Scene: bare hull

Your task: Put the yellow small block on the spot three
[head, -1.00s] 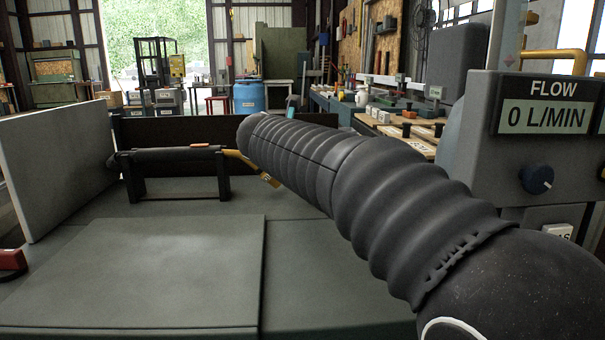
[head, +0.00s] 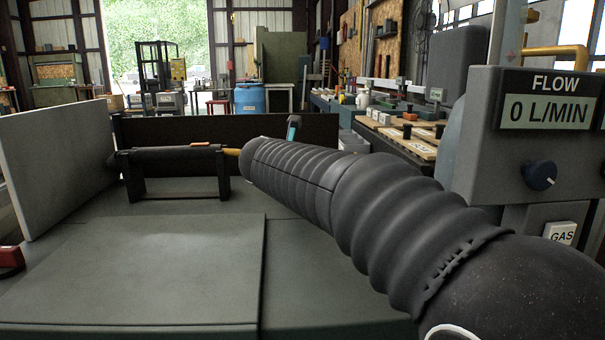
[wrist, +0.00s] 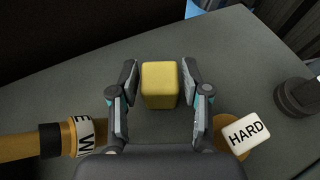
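In the wrist view a yellow small block (wrist: 159,84) stands on a dark grey surface. My gripper (wrist: 158,88) is open, with one finger on each side of the block. A narrow gap shows between the block and each finger, and I see no clear contact. In the head view my own arm covers the block and most of the gripper. No spot marked three can be made out in either view.
In the wrist view an orange-brown cylinder (wrist: 25,145) with a lettered band lies at left. A white HARD tag (wrist: 246,133) and a dark round fitting (wrist: 297,97) are at right. In the head view a grey panel (head: 50,165) stands left, and a flow box (head: 545,130) right.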

